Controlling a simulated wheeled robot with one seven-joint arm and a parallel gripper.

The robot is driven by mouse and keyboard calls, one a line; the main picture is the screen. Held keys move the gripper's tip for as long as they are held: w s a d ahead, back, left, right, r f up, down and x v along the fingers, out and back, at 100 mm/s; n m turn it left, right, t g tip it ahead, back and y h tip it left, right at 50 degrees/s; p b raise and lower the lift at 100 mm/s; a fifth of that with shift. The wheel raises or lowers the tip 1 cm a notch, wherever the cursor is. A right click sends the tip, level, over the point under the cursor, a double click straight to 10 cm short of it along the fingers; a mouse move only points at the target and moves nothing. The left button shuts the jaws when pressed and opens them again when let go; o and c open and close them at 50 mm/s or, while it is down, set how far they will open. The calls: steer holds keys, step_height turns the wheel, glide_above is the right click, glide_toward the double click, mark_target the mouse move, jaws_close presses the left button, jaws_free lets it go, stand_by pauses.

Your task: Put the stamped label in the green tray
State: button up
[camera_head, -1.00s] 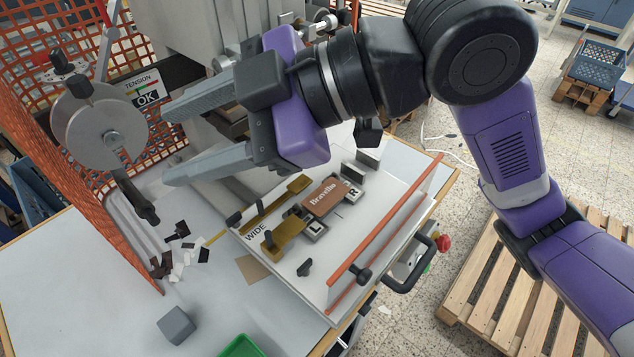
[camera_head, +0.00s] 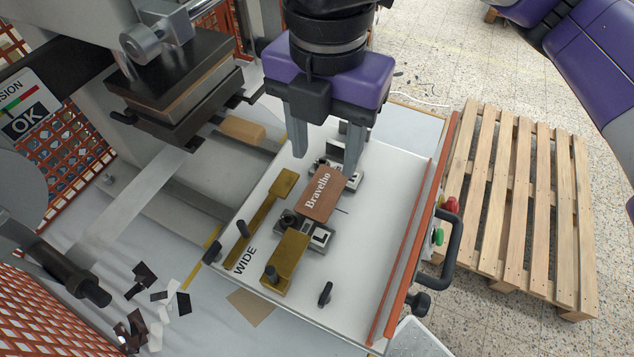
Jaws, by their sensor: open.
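The stamped label (camera_head: 321,193) is a brown rectangle with "Bravelho" in pale letters. It lies on the white sliding plate (camera_head: 365,248) between two dark blocks, the near one (camera_head: 308,235) and the far one (camera_head: 335,171). My gripper (camera_head: 326,160) points down above the far end of the label, its two grey fingers apart with nothing visible between them. The picture does not clearly show the gap in height between fingertips and label. The green tray is not in the present view.
Brass stops (camera_head: 287,262) and small dark knobs (camera_head: 325,293) stand on the plate. An orange rail (camera_head: 418,240) and a black handle (camera_head: 448,245) run along its right side. The press head (camera_head: 180,90) is at upper left. Foil scraps (camera_head: 152,305) lie at lower left.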

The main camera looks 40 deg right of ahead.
mark_target(323, 191)
steer(key=shift+s+a+f, duration=0.1)
steer(key=shift+f, duration=1.45)
steer(key=shift+s+a+f, duration=0.1)
steer(key=shift+f, duration=1.4)
steer(key=c, duration=1.1)
steer(key=shift+r, duration=0.1)
